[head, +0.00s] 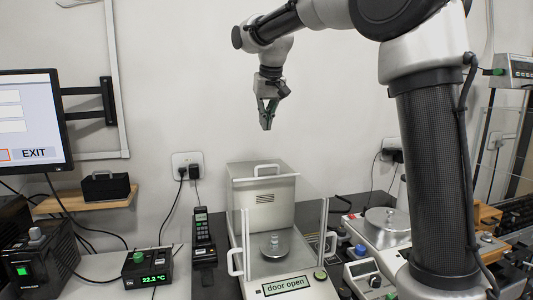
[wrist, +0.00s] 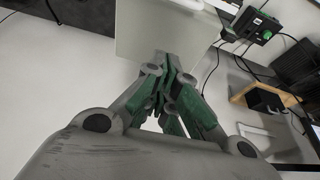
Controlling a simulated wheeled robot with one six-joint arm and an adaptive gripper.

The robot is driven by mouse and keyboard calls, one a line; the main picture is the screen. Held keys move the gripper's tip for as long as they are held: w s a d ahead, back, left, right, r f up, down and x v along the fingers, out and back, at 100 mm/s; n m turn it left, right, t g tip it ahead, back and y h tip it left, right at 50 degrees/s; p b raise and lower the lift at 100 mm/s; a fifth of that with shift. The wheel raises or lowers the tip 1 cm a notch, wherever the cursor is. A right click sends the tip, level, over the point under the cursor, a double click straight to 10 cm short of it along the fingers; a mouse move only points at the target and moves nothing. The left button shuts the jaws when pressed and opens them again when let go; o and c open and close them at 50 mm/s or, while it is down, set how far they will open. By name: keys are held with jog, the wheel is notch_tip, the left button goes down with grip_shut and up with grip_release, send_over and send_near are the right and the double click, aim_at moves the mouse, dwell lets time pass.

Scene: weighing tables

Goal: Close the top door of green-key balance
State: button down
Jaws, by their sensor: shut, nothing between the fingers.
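The green-key balance (head: 288,285) stands at the lower middle of the head view, with a green key (head: 320,275) beside a display reading "door open". Its glass chamber holds a metal weight (head: 274,246) on the pan. The top door handle (head: 267,168) is a white bar at the rear, over the metal housing; the top of the chamber in front looks uncovered. White side handles show at left (head: 236,262) and right (head: 330,243). My gripper (head: 267,125) is shut and empty, pointing down in the air above the rear handle. Its closed fingers also show in the wrist view (wrist: 174,65).
Another balance (head: 385,222) stands on the right behind my arm. A handset (head: 202,228) and a temperature display (head: 148,270) are on the left. A monitor (head: 30,120) and a small shelf (head: 85,202) are at the far left. The air around the gripper is clear.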

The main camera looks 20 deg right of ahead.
send_over(267, 173)
jog(key=w, duration=0.4)
notch_tip(267, 173, down, 10)
jog(key=shift+r, duration=0.1)
jog(key=shift+s+f, duration=0.25)
jog(key=shift+s, duration=0.95)
jog(key=shift+s+a+f, duration=0.1)
jog(key=shift+s+f, duration=0.05)
jog(key=shift+s, duration=0.2)
jog(key=shift+s+f, duration=0.1)
jog(key=shift+s, duration=0.3)
jog(key=shift+s, duration=0.1)
